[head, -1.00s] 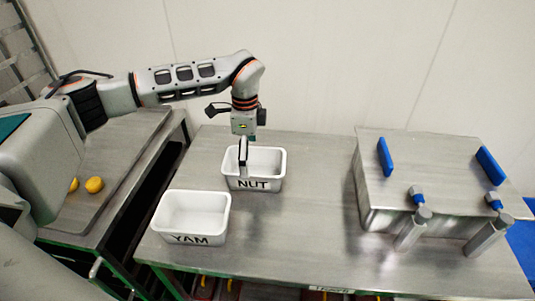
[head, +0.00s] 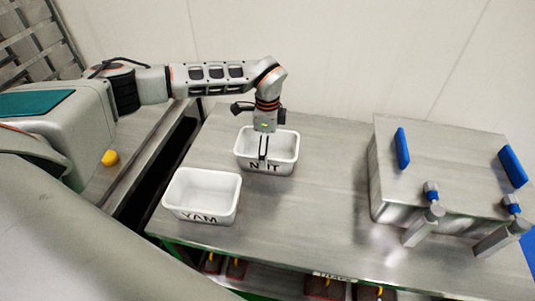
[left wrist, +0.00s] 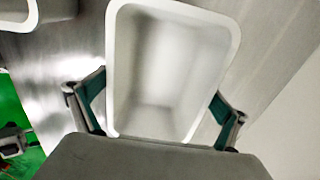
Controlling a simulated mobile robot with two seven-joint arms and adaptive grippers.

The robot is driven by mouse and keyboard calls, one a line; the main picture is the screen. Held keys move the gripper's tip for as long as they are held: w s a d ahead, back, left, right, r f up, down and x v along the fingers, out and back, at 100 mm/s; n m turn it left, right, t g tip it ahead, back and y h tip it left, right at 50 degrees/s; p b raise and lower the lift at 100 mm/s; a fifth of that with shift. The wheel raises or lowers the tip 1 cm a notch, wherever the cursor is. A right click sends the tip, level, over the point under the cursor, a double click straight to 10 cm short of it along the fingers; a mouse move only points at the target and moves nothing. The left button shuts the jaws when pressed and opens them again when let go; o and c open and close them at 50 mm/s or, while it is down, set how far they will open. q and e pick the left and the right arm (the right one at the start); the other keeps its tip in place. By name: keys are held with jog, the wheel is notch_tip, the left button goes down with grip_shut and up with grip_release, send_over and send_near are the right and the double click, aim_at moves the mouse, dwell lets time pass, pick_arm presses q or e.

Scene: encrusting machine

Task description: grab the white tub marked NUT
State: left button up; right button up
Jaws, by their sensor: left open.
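The white tub marked NUT (head: 284,146) stands upright on the metal table, towards the back. It looks empty inside, and in the left wrist view its hollow (left wrist: 165,75) fills the middle of the picture. My left gripper (head: 264,150) points down at the tub from above. In the head view it covers the middle letter of NUT. In the left wrist view its two fingers (left wrist: 160,108) are spread wide, one on each side of the tub's near end. I cannot tell whether they touch its walls. My right gripper is not in view.
A second white tub marked YAM (head: 202,193) stands close by at the front left. A metal machine (head: 440,170) with blue handles takes up the right of the table (head: 310,215). A yellow round item (head: 109,157) lies on the left counter.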

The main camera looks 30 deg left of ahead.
pick_arm(q)
jog(key=c, duration=1.2)
jog(key=shift+c, duration=0.2)
